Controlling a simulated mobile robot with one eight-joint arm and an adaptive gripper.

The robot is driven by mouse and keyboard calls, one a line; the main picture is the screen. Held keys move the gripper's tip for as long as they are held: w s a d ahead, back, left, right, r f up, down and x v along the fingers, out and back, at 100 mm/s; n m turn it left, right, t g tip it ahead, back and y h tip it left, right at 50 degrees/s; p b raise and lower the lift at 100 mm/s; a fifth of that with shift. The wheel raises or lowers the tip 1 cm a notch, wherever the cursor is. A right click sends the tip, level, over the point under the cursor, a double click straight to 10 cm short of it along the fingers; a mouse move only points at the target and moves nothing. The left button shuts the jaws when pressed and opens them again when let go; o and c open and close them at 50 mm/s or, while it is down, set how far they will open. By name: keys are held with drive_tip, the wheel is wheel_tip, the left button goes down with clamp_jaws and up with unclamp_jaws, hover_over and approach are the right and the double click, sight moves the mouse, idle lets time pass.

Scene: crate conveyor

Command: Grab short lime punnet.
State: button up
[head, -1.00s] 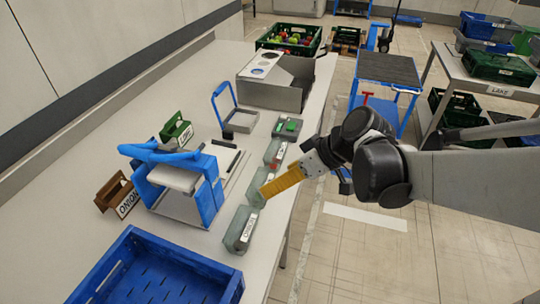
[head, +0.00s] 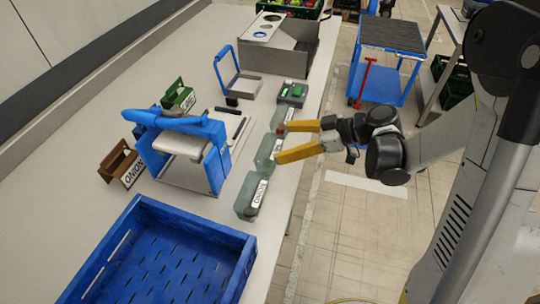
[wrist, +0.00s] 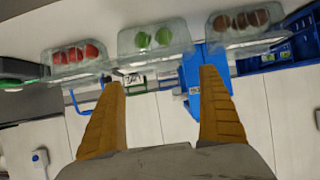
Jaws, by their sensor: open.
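The lime punnet (wrist: 155,40), a clear tray with two green limes, lies between a punnet with red produce (wrist: 75,60) and one with brown onions (wrist: 240,22) in the wrist view. In the head view it is the middle clear punnet (head: 266,156) of the row along the table's front edge, its contents hard to make out. My gripper (head: 281,142) is open and empty, its yellow fingers spread beside this punnet at the table edge. In the wrist view, the gap between the fingertips (wrist: 161,78) lines up with the lime punnet, which is ahead of them.
A blue-framed stand (head: 210,165) is behind the row. A large blue crate (head: 225,235) fills the near table. Small brown (head: 121,162) and green (head: 178,97) boxes stand at the back.

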sight(271, 144)
drive_tip(key=b+x, duration=0.1)
drive_tip(key=x, duration=0.3)
drive_tip(key=shift+w+a+f+b, duration=0.1)
drive_tip(key=shift+a+f+b, duration=0.05)
drive_tip(key=shift+b, duration=0.15)
drive_tip(key=c, duration=1.3)
